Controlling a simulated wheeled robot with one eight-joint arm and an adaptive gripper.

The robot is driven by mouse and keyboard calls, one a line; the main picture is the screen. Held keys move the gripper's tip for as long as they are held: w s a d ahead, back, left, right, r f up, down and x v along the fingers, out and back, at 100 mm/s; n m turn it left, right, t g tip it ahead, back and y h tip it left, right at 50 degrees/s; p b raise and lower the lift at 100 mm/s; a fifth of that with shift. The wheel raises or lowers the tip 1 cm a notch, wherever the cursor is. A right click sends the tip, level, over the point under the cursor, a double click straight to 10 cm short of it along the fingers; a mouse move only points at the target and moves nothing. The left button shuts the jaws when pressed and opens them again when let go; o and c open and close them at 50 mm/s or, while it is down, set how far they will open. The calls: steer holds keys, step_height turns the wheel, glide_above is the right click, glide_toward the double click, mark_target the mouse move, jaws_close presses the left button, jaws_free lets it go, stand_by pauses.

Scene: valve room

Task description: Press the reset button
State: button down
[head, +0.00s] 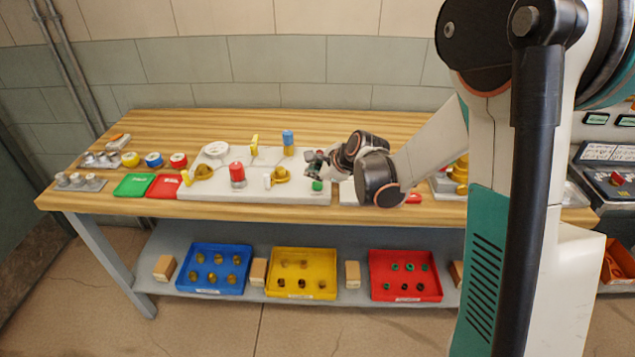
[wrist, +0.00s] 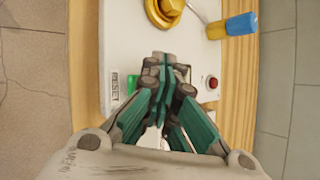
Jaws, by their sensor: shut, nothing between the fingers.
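A green button (wrist: 132,85) sits beside a label reading RESET (wrist: 115,87) on the white panel (wrist: 122,50). In the head view the green button (head: 317,185) is at the panel's front right edge. My gripper (wrist: 164,60) is shut and empty, with its fingers over the panel just right of the green button in the wrist view. The fingers hide part of the button's surroundings. In the head view my gripper (head: 313,160) is above and slightly behind the button. I cannot tell whether it touches anything.
A red button (wrist: 213,82) is right of the fingers in the wrist view. A yellow valve (wrist: 165,10) and a blue-and-yellow handle (wrist: 235,26) stand nearby. A red knob (head: 237,174) stands on the panel to the left. Blue, yellow and red bins lie on the lower shelf.

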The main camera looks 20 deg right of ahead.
mark_target(316, 186)
steer(key=shift+r, duration=0.2)
steer(key=shift+r+p, duration=1.65)
steer(key=shift+r, duration=0.7)
steer(key=shift+s+r, duration=0.1)
steer(key=shift+r, duration=0.05)
steer(key=s+r+n+h, duration=0.1)
steer(key=s+r+n, duration=0.4)
steer(key=s, duration=0.3)
steer(key=s+r+n+h, duration=0.1)
steer(key=s+r+n, duration=0.4)
steer(key=s, duration=0.2)
steer(key=s+n+g+h, duration=0.1)
steer(key=s+n, duration=1.1)
steer(key=s, duration=0.6)
steer(key=shift+d+h, duration=0.4)
